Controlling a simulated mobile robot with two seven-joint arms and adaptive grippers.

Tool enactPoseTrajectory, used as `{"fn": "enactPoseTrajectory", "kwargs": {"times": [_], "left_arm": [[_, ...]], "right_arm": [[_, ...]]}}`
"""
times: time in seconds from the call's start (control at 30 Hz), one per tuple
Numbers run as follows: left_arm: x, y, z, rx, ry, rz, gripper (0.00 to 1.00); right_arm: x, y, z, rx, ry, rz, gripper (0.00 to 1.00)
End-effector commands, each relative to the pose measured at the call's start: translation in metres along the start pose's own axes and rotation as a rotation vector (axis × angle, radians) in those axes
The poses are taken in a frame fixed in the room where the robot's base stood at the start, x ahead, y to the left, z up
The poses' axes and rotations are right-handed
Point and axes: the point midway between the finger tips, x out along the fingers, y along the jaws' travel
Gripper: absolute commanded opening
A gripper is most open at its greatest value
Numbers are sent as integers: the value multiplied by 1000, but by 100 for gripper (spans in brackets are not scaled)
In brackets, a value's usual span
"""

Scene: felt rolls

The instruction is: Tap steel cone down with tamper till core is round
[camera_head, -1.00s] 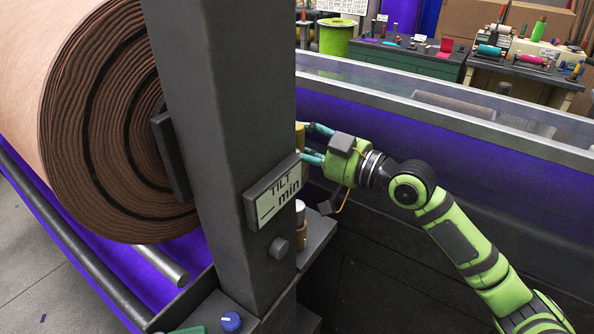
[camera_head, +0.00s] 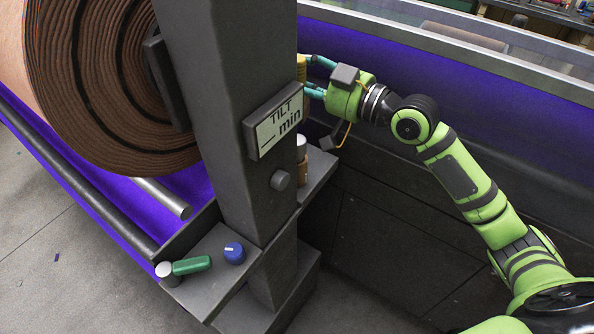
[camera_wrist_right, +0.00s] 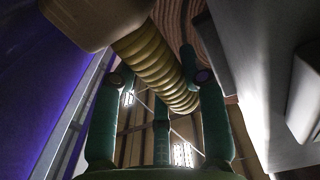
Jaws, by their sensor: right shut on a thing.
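My right gripper (camera_head: 309,75) is shut on a yellow ribbed handle (camera_head: 301,70), just behind the right edge of the dark post. In the right wrist view, the teal fingers are around this handle (camera_wrist_right: 160,68). A tan block (camera_wrist_right: 85,18) is at its upper end, apparently the tamper's head. The brown felt roll (camera_head: 110,80) lies at the left with its spiral end towards the post; the wrist view shows ribbed felt (camera_wrist_right: 178,22) beyond the handle. The roll's core is hidden by the post. I cannot make out the steel cone. My left gripper is out of view.
The dark post (camera_head: 225,120) carries a "TILT __ min" display (camera_head: 278,122). A white-topped brown cylinder (camera_head: 302,160) stands on a ledge behind it. A purple-lined trough wall (camera_head: 430,85) runs behind my arm.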

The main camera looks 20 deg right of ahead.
Motion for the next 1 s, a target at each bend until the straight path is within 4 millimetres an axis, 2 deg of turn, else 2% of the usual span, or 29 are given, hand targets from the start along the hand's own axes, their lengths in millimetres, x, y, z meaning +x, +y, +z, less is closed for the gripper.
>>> {"fn": "enactPoseTrajectory", "kwargs": {"times": [0.1,0.27,0.33,0.47,0.8,1.0], "left_arm": [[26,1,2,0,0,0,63],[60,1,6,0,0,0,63],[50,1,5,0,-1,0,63],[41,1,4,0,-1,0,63],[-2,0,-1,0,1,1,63],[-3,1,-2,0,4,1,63]], "right_arm": [[0,0,30,0,-2,0,0],[0,0,69,0,-1,0,0],[0,0,57,-2,3,0,0],[0,0,48,-2,2,0,0],[0,0,-2,-3,2,0,0],[0,0,-4,0,1,-1,0]]}}
